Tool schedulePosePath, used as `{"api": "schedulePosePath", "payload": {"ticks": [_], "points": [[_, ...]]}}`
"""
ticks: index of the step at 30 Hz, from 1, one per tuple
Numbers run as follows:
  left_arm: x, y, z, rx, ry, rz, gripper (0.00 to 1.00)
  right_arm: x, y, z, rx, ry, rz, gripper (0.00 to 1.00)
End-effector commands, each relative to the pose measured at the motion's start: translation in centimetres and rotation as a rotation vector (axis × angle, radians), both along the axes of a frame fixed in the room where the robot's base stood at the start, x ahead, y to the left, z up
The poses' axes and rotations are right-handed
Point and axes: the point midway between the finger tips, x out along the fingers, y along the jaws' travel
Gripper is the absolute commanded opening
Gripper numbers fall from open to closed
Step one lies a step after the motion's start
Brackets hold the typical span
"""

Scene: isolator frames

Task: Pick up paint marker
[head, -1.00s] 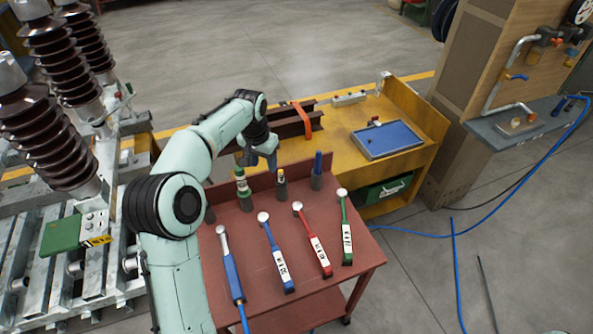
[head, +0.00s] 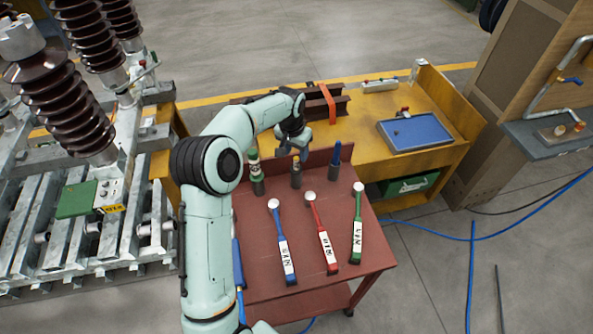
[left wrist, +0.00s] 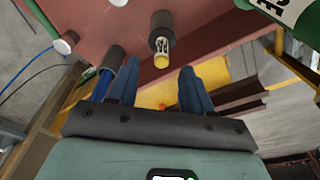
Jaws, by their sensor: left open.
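A slim pale marker with a yellow tip stands upright in a dark cup on the red cart; it looks like the paint marker (head: 296,160). In the left wrist view the marker (left wrist: 162,58) shows end-on between and beyond my fingers. My left gripper (left wrist: 160,82) is open and empty, its two blue fingers apart and not visibly touching the marker. In the head view my left gripper (head: 295,148) hangs just above and behind the marker, partly hidden by its own wrist. My right gripper is not in view.
Several long-handled tools lie in front on the red cart (head: 320,285). Behind are a yellow bench (head: 350,130) and a blue tray (head: 415,133).

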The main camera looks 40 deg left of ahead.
Motion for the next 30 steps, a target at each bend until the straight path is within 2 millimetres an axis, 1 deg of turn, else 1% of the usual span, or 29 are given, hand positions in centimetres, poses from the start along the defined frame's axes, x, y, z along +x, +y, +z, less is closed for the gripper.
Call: {"api": "schedulePosePath", "payload": {"ticks": [1,6,9,12,17,18,20,21,22,30], "points": [[0.0,0.0,-0.8,-0.002,0.005,0.001,0.5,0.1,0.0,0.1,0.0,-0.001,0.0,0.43],[0.4,0.2,-3.4,-0.002,0.005,0.0,0.5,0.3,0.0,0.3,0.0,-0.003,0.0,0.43],[0.6,0.2,-4.3,-0.002,0.002,-0.001,0.5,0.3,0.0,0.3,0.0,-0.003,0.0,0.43],[0.6,0.2,-4.7,-0.001,0.001,-0.001,0.5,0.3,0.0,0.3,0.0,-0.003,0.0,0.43],[0.6,0.2,-4.7,0.0,0.001,-0.001,0.5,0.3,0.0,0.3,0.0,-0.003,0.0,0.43],[0.6,0.2,-4.7,0.0,0.001,-0.001,0.43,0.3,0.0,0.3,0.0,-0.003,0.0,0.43],[0.6,0.2,-4.7,0.0,0.001,-0.001,0.24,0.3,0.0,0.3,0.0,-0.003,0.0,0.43],[0.6,0.2,-4.7,0.0,0.001,-0.001,0.11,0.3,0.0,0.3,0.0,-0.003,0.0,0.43],[0.6,0.2,-4.7,0.0,0.001,-0.001,0.01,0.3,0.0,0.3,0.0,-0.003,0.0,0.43],[0.6,0.2,-4.6,0.0,0.001,-0.001,0.0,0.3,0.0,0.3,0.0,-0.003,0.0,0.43]]}}
